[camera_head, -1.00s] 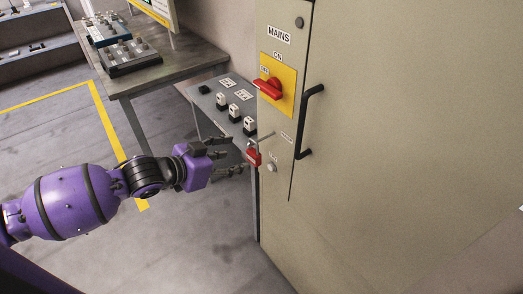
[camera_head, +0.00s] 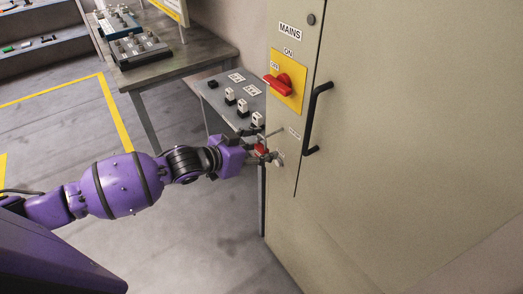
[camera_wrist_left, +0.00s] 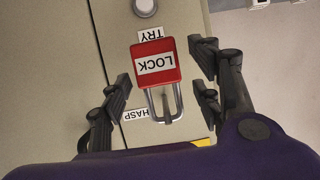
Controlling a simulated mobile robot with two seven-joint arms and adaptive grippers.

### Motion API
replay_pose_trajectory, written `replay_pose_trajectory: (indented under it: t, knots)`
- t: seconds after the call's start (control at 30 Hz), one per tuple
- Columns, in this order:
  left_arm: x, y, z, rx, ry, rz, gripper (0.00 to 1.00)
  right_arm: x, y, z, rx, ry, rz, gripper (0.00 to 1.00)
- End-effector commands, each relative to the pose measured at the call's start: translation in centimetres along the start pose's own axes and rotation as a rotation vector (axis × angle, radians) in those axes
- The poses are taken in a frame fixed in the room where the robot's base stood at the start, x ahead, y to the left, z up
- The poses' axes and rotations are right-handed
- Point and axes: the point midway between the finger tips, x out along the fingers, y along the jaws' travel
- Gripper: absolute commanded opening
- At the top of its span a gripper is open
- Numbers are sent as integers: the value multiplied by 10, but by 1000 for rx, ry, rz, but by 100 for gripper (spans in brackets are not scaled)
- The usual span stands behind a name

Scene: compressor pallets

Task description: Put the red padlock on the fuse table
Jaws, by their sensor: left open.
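The red padlock (camera_wrist_left: 156,66), with a white LOCK label, hangs by its metal shackle on the hasp pin of the mains cabinet in the left wrist view. In the head view the padlock (camera_head: 261,149) is partly covered by my gripper. My left gripper (camera_wrist_left: 162,88) is open, with one finger on each side of the padlock and a gap to both; in the head view it (camera_head: 266,147) is against the cabinet's edge. The grey fuse table (camera_head: 220,105) stands beside the cabinet, behind my gripper. My right gripper is not in view.
The mains cabinet (camera_head: 400,150) fills the right, with a red switch handle (camera_head: 277,83) and a black door handle (camera_head: 316,118). Several white-topped fuses (camera_head: 242,106) stand on the fuse table. A workbench (camera_head: 180,66) stands behind.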

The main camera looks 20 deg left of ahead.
Motion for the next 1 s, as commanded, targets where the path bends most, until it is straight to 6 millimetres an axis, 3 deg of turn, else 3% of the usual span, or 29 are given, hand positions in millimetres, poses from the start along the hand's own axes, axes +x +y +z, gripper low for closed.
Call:
replay_pose_trajectory:
  t: [0.07, 0.47, 0.87, 1.0]
  knots:
    - [0, 0, 0, 0, 0, 0, 54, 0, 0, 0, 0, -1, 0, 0]
    - [0, 0, 0, 0, 0, 0, 2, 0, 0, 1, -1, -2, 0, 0]
    - [-4, 0, -10, 1, 0, 0, 2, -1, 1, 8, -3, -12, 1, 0]
    - [-22, -1, -4, -2, -6, -1, 2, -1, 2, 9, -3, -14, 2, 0]
